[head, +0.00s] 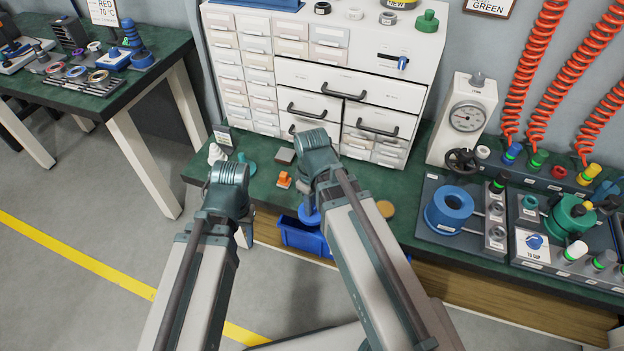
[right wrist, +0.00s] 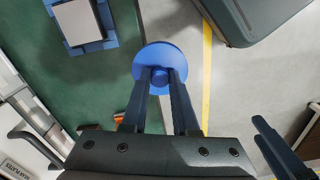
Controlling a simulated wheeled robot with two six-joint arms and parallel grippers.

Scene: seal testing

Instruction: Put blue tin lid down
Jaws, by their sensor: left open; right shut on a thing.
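The blue tin lid (right wrist: 148,62) is a round blue disc with a small knob. My right gripper (right wrist: 160,80) is shut on the knob in the right wrist view, with the lid near the green bench's front edge. In the head view the lid (head: 309,215) shows partly beside my right arm, in line with the blue bin; its height above the bench is hard to tell. My left gripper (head: 243,235) is low at the left, mostly hidden by its own wrist, open and apart from the lid.
A blue bin (head: 298,236) is at the bench's front edge. An orange piece (head: 284,180), a teal piece (head: 247,165) and a tan disc (head: 385,209) are on the bench. A white drawer cabinet (head: 345,75) stands behind; a press gauge (head: 466,118) and fixtures are at right.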

